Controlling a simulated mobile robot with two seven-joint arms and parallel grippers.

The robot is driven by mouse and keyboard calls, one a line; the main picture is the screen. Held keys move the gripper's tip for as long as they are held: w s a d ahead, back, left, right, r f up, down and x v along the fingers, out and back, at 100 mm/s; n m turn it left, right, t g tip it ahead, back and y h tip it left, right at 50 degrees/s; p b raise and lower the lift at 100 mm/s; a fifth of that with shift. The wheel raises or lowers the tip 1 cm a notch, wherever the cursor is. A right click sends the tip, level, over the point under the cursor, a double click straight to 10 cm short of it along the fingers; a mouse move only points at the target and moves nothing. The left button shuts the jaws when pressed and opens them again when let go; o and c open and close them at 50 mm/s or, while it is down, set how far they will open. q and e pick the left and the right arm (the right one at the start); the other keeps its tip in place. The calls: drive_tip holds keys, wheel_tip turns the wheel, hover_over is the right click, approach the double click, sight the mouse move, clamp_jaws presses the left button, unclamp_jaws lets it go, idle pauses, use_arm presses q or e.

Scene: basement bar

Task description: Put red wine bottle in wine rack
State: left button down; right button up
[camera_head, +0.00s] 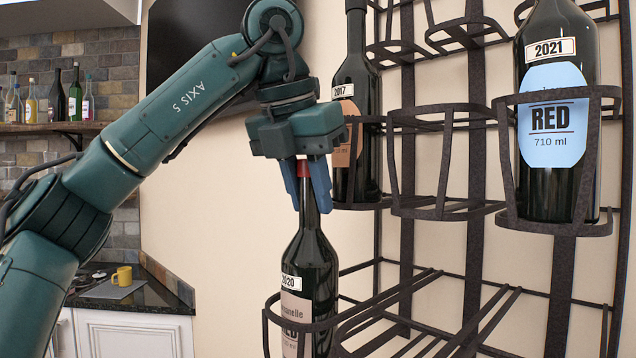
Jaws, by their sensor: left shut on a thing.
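A dark wine bottle with a red cap and a white "2020" tag (312,258) is upright in my left gripper (308,185), whose blue fingers are shut around its neck. Its lower part is behind the front hoop of a lower-left ring of the black metal wine rack (447,165). Whether its base touches the rack cannot be seen. A "2017" bottle (356,80) stands in an upper ring to the right of my gripper. A "2021" bottle with a blue RED label (555,115) stands in a ring at the right. My right gripper is not in view.
The middle ring between the two standing bottles is empty. Behind at the left are a wooden shelf (50,128) with several bottles, and a dark counter (150,292) over white cabinets (130,335) with a yellow mug (124,275).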

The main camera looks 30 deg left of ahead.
use_arm(q)
drive_tip(key=shift+r, duration=0.1)
drive_tip(key=c, duration=1.2)
unclamp_jaws()
drive_tip(key=shift+f, duration=0.2)
drive_tip(key=v, duration=1.2)
drive_tip(key=shift+s+r, duration=0.1)
drive_tip(key=shift+r, duration=0.05)
